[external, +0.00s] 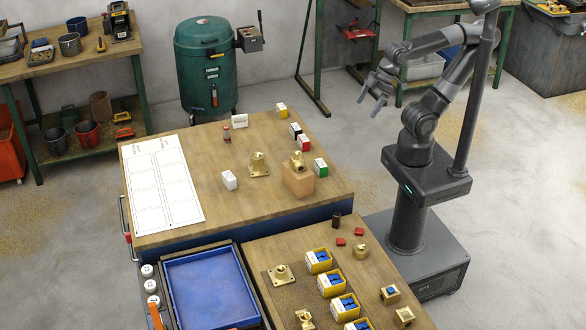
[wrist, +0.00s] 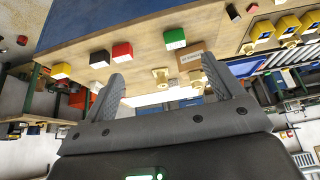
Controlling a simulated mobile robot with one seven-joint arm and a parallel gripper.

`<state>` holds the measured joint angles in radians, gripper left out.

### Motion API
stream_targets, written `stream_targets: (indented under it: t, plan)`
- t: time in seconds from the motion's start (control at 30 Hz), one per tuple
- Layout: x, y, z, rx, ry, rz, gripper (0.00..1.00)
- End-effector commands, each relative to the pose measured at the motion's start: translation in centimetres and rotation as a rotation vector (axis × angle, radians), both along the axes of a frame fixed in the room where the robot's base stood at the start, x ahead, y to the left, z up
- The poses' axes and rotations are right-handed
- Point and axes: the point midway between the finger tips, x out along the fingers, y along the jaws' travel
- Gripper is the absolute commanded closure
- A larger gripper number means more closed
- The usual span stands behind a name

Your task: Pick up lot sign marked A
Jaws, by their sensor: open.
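A white standing sign (external: 239,121) with small dark print is at the back of the wooden table in the external view. A second small white sign or block (external: 229,180) stands nearer the middle of the table. The print on both is too small to read, so I cannot tell which is marked A. My gripper (external: 371,101) is open and empty, raised in the air to the right of the table, away from both signs. In the wrist view its two spread fingers (wrist: 162,72) have nothing held between them. I cannot clearly make out either white sign there.
Yellow (external: 282,110), black (external: 295,130), red (external: 304,142) and green (external: 320,167) topped boxes line the table's right side. Brass fittings (external: 259,165) and a cardboard block (external: 298,183) stand near the middle. A printed sheet (external: 161,184) covers the left.

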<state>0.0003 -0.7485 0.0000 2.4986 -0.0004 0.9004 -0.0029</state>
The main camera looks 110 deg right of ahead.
Motion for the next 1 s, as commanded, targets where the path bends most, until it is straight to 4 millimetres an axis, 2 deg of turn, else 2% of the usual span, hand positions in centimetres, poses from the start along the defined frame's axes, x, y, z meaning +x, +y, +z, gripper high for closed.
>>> stream_targets:
  t: [0.17, 0.4, 0.6, 0.83, 1.0]
  plan:
    - [2.0, -0.8, 1.2, -0.051, 0.02, 0.052, 0.15]
    - [8.6, -4.0, 3.8, -0.216, 0.096, 0.24, 0.15]
    - [14.7, -7.6, 4.8, -0.346, 0.177, 0.415, 0.15]
    - [21.5, -12.6, 4.4, -0.472, 0.285, 0.623, 0.15]
    - [26.2, -16.9, 2.9, -0.547, 0.372, 0.782, 0.15]
